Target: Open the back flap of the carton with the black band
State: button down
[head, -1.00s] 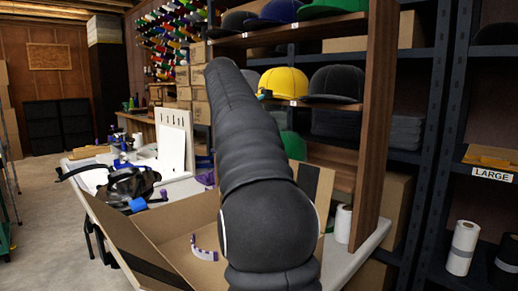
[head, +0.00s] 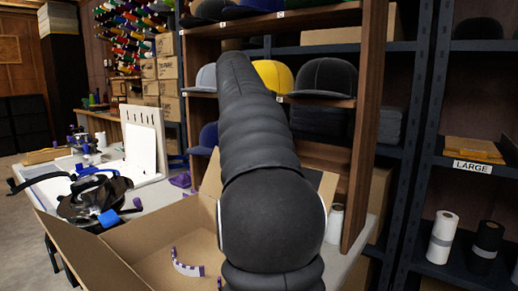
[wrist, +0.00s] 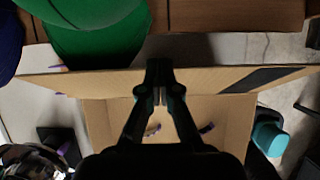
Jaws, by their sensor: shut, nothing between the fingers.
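The carton (head: 150,246) stands open on the table in the head view, its left flap (head: 75,243) spread outward. Parts of its back flap (head: 209,182) show on both sides of my arm. In the wrist view the back flap (wrist: 100,82) runs across the picture as a raised cardboard panel, with the black band (wrist: 252,79) on its right part. My gripper (wrist: 158,92) is shut and empty, its fingertips overlapping the flap's middle; I cannot tell whether they touch. The carton's inside (wrist: 215,113) shows below the flap. My arm hides my gripper in the head view.
A cap shelf with a wooden side panel (head: 365,120) stands close behind the carton. A purple-and-white strip (head: 187,264) lies inside.

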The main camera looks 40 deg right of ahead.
jog(key=shift+d, duration=0.1)
jog(key=shift+r, duration=0.9)
jog(key=v, duration=0.7)
